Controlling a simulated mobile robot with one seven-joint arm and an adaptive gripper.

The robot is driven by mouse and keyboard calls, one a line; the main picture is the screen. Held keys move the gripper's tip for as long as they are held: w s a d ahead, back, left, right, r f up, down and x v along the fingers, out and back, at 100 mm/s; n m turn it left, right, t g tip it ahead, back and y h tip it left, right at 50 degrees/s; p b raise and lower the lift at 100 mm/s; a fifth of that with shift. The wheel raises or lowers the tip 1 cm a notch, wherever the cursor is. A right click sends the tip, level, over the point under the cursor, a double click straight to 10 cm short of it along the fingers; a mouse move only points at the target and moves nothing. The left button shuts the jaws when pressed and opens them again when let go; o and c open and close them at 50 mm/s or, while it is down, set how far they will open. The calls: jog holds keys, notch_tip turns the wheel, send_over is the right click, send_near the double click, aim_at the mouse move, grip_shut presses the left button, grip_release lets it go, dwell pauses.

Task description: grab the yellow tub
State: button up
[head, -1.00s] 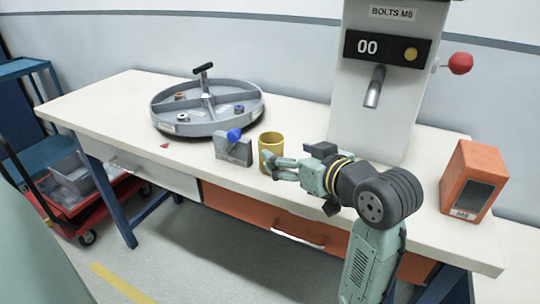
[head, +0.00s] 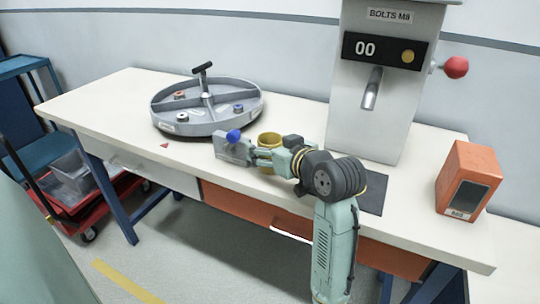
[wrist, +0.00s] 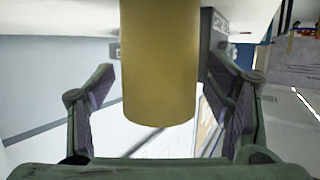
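The yellow tub (head: 270,138) stands on the white bench, right of the grey block with the blue knob (head: 236,147). My gripper (head: 264,158) is at the near side of the tub and hides its lower part in the head view. In the wrist view the tub (wrist: 158,50) is between the two fingers of my gripper (wrist: 157,85), which are spread apart. A gap shows on each side of the tub, so the gripper is open and not closed on it.
A round grey divided tray (head: 208,105) stands at the back left. The bolt dispenser (head: 378,85) with a red knob is behind my arm. An orange box (head: 468,180) is at the right, and a dark mat (head: 370,195) lies beside my arm.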

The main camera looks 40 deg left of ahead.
jog(key=c, duration=1.2)
jog(key=shift+r, duration=0.15)
jog(key=shift+r, duration=0.5)
jog(key=shift+s+d+r+b, duration=0.15)
jog(key=shift+d+r+b, duration=0.1)
jog(key=shift+r, duration=0.35)
jog(key=shift+s+d+r+b, duration=0.15)
jog(key=shift+d+r+b, duration=0.1)
jog(key=shift+r, duration=0.3)
jog(key=shift+s+d+r+b, duration=0.15)
jog(key=shift+s+d+b, duration=1)
jog(key=shift+s+d, duration=0.6)
jog(key=shift+s+d+r+b, duration=0.2)
jog(key=shift+s+d+b, duration=1.1)
jog(key=shift+d, duration=0.7)
jog(key=shift+s+d+r+b, duration=0.15)
jog(key=shift+s+d+b, duration=0.9)
jog(key=shift+s+d, duration=0.75)
